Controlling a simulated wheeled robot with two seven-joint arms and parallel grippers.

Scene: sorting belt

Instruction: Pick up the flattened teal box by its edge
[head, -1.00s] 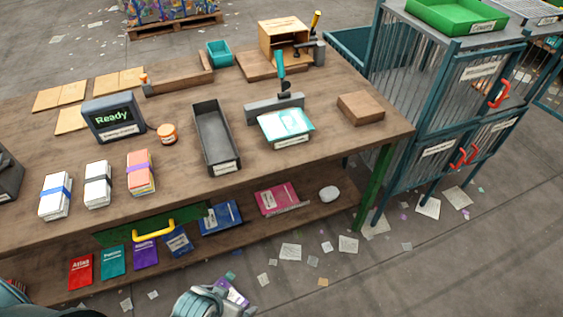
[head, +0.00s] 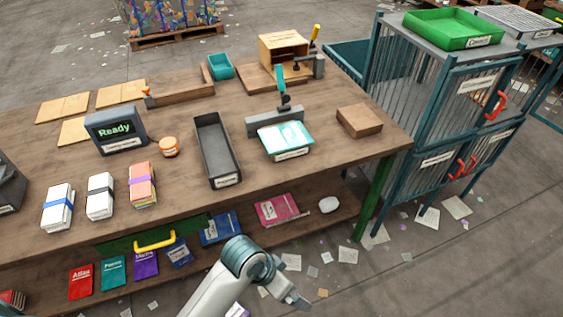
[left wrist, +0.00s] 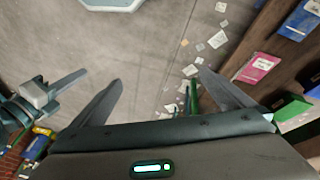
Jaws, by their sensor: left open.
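The flattened teal box (head: 286,137) is a pale teal, flat piece with white marks. It lies on a low labelled stand towards the right of the workbench, in front of a grey bar with a teal handle (head: 280,80). My left arm reaches in from the bottom of the head view, and its gripper (head: 296,299) hangs low in front of the bench, well short of the teal box. In the left wrist view the left gripper (left wrist: 160,76) has its fingers wide apart with nothing between them. The teal box does not show there.
A dark tray (head: 216,150) stands left of the teal box and a brown block (head: 359,121) to its right. Books lie on the lower shelf, including a pink one (head: 277,209). A barred cage (head: 440,120) stands right of the bench. Paper scraps litter the floor.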

